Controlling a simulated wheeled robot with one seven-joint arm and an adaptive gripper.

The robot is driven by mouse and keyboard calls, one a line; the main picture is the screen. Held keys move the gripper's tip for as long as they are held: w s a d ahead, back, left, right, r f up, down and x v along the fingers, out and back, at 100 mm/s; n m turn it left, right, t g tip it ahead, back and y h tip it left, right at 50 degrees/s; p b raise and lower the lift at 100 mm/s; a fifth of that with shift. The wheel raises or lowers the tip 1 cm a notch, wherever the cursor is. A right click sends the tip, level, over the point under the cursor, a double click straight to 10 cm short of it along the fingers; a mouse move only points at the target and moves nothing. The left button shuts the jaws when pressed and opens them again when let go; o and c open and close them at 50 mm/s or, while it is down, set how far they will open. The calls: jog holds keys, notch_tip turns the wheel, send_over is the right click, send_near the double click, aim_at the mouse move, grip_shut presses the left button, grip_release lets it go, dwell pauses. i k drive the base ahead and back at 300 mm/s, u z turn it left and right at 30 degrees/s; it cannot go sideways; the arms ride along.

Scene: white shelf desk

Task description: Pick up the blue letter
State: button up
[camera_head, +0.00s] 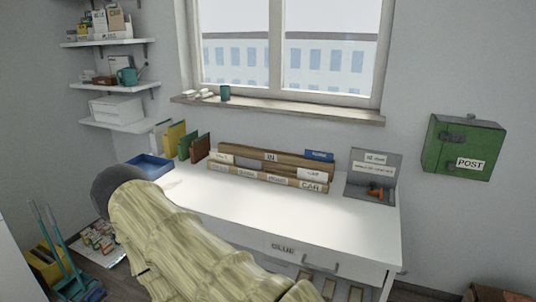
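A small blue rectangular piece with pale lettering (319,155) stands upright at the right end of the rear row of the wooden sorter (270,167) on the white desk. It is the only blue letter-like thing I can make out, and I cannot tell whether it is a letter or a label. A blue tray (148,167) sits at the desk's left end, partly hidden by my arm; its contents are unclear. My arm, in a pale yellow cover, crosses the lower left foreground. My gripper and its fingers do not show.
The white desktop (290,208) is mostly clear in front of the sorter. A grey stand (361,191) with an orange item is at the right. A green POST box (463,147) hangs on the right wall. Coloured folders (175,138) stand behind the tray.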

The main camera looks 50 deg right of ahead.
aim_at(309, 154)
jog(key=z, duration=0.05)
jog(key=i, duration=1.5)
jog(key=z, duration=1.2)
jog(key=i, duration=0.8)
jog(key=z, duration=0.9)
